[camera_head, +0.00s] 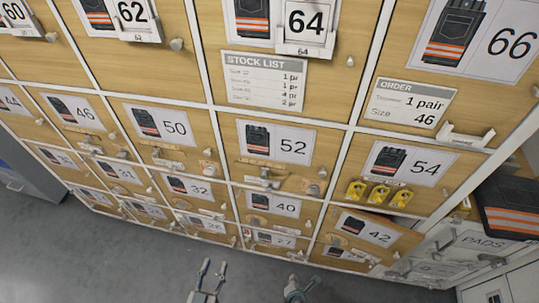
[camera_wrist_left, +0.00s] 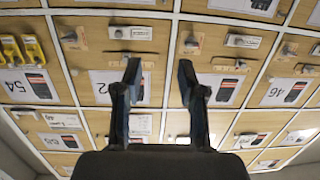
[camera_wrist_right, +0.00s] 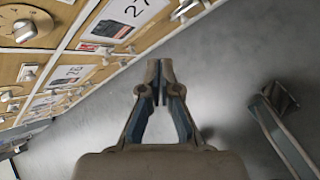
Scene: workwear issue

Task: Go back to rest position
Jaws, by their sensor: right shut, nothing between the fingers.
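My left gripper (camera_head: 212,274) is low in the head view, over the grey floor and in front of the locker wall. Its two fingers stand apart with nothing between them, as the left wrist view (camera_wrist_left: 158,78) also shows. My right gripper (camera_head: 300,289) is to its right at the bottom edge of the head view. In the right wrist view (camera_wrist_right: 162,75) its fingertips are together and hold nothing. Neither gripper touches the lockers in the head view.
A wall of numbered wooden lockers (camera_head: 230,180) fills the head view. The locker door marked 42 (camera_head: 370,232) looks tilted, perhaps ajar. A dark striped item (camera_head: 512,208) lies at the right above a PADS label. Grey floor (camera_head: 110,265) is clear in front.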

